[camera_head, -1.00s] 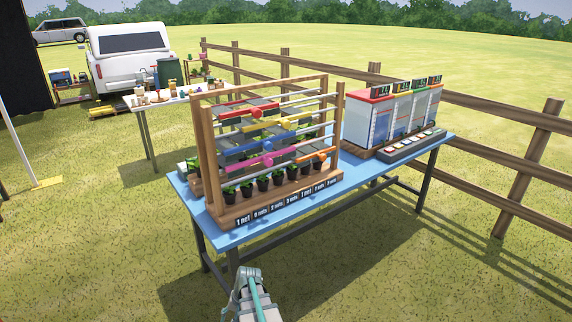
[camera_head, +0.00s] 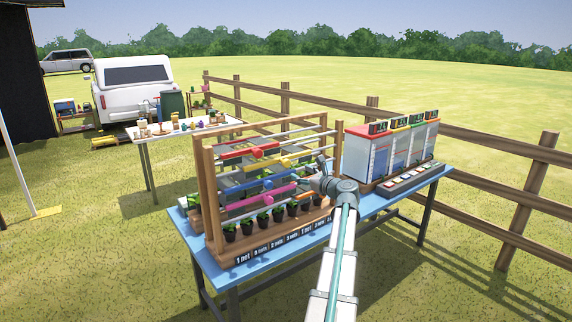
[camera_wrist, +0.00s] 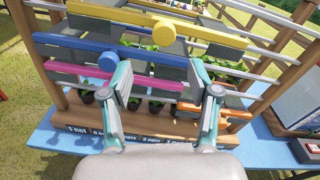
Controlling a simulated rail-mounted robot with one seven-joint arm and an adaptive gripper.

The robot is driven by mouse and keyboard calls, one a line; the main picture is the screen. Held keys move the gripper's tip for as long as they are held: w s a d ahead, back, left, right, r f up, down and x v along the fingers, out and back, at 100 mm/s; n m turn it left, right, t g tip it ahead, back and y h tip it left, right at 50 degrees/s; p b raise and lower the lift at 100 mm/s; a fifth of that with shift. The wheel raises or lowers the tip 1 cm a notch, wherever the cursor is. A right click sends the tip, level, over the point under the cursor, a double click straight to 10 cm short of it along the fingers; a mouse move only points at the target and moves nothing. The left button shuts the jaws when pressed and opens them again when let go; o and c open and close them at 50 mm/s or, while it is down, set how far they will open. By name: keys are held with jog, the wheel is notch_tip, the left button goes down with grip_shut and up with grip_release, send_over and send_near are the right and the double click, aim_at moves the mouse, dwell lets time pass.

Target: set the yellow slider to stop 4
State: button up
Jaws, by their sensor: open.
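The yellow slider (camera_head: 299,157) is a flat bar with a round knob on a horizontal rail of the wooden rack (camera_head: 209,190). In the wrist view the yellow slider (camera_wrist: 214,35) crosses the top, its knob (camera_wrist: 162,32) near mid-picture. My gripper (camera_wrist: 162,80) is open and empty, below the yellow knob in the picture and apart from it. In the head view my gripper (camera_head: 316,182) is at the rack's right front, partly hidden by my arm. I cannot read which stop the yellow slider is at.
Red (camera_head: 250,152), blue (camera_wrist: 75,52), pink (camera_wrist: 75,72) and orange (camera_wrist: 215,112) sliders share the rack, close around my gripper. Potted plants (camera_head: 262,220) stand beneath. A cabinet (camera_head: 390,155) stands right on the blue table (camera_head: 207,258). A fence (camera_head: 505,170) runs behind.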

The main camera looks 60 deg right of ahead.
aim_at(288, 163)
jog(key=w+d+m, duration=0.1)
jog(key=w, duration=0.2)
jog(key=w+d+m+p, duration=0.1)
jog(key=w, duration=0.1)
jog(key=w+d+r+m+p, duration=0.1)
jog(key=w, duration=0.2)
jog(key=shift+w+d, duration=0.3)
jog(key=shift+w, duration=0.05)
jog(key=shift+w+d+f+p, duration=0.2)
jog(key=shift+w+p, duration=0.2)
jog(key=shift+w, duration=0.25)
grip_shut()
